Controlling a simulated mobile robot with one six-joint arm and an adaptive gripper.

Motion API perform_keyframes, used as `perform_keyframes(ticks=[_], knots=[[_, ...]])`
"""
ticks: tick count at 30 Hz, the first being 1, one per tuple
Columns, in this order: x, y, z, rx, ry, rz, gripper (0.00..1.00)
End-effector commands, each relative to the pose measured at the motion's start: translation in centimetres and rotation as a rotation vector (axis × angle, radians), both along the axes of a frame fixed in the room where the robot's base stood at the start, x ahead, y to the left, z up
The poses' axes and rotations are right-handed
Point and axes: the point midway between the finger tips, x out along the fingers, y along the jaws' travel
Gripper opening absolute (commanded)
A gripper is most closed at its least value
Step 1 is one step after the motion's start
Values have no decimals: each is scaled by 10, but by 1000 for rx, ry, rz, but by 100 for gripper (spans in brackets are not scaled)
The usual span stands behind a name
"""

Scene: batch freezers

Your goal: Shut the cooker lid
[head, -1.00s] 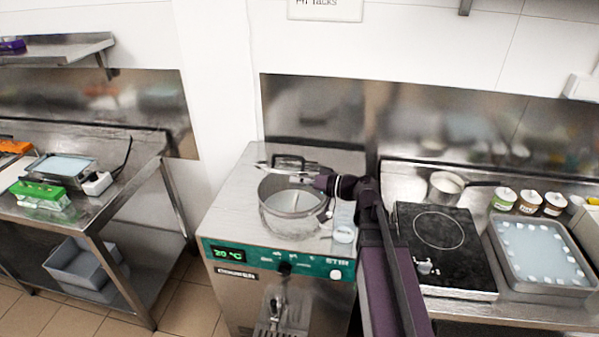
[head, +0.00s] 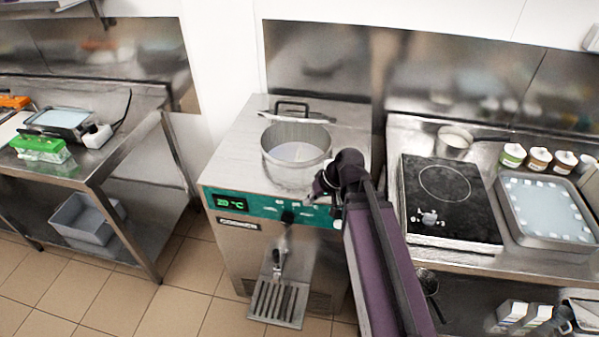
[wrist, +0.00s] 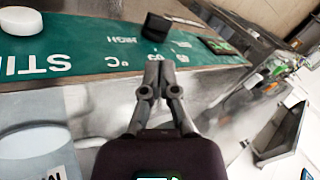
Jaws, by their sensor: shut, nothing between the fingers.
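The cooker (head: 225,160) is a steel machine with a green front panel (head: 262,207) and an open round pot (head: 297,160) set in its top, with pale contents. Its lid (head: 262,116) is open behind the pot, seen nearly edge-on with a dark handle (head: 292,104). My gripper (head: 311,200) is at the panel's upper edge, in front of the pot and away from the lid. In the wrist view its fingers (wrist: 158,66) are together and empty, pointing at the panel near a black knob (wrist: 156,27). Contact with the panel cannot be told. The lid is not in the wrist view.
A pale labelled container (wrist: 32,145) stands beside my gripper in the wrist view; my arm hides it in the head view. A black hob (head: 445,205) and a tray (head: 545,240) lie right. A steel table (head: 120,150) stands left, with open floor (head: 180,290) between.

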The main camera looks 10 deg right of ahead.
Motion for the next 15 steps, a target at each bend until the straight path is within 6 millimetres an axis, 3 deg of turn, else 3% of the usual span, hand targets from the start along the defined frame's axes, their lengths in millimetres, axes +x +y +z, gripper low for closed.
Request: perform_keyframes(ticks=[1, 6, 15], knots=[[-8, -5, -14, -61, 29, -8, 0], [-27, -29, -40, -267, 112, -59, 0], [-44, -58, -56, -490, 177, -129, 0]])
